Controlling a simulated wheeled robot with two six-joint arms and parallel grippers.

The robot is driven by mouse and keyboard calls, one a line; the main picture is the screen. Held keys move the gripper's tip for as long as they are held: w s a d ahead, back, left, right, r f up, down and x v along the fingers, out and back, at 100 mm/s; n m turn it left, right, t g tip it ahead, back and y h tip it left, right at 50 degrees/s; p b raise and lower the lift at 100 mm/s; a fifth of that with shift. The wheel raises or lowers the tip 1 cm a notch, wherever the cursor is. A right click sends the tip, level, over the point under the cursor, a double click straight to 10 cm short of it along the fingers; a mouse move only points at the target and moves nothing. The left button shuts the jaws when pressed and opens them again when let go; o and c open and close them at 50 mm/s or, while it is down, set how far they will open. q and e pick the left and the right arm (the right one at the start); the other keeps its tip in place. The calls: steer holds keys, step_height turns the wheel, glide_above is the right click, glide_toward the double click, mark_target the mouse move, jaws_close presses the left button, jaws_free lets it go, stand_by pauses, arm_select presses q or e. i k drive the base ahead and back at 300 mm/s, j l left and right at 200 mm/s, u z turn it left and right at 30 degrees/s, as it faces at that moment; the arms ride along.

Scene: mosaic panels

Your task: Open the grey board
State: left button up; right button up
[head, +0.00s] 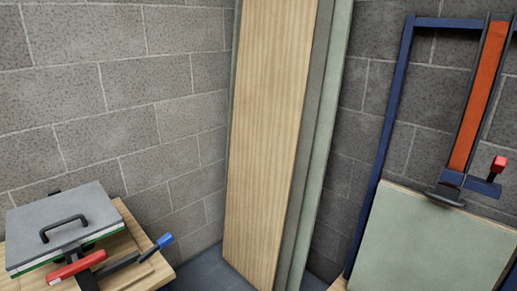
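The grey board (62,226) lies flat at the lower left, on a wooden bench top. It has a black bow handle (64,227) on its upper face. Thin green and white layers show under its front edge. A lever with a red grip (77,265) stands at its front edge; I cannot tell whether it presses on the board. A bar with a blue grip (157,247) lies to the right of the board. Neither of my grippers is in view.
The wooden bench top (149,269) carries the board. Tall panels, wood-faced (267,130), grey and pale green, stand in the wall corner. At right, a blue frame (391,115) holds a pale green panel (430,245) below an orange upright (478,95) and a red grip (499,164).

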mark_target(37, 229)
steer(key=u, duration=1.55)
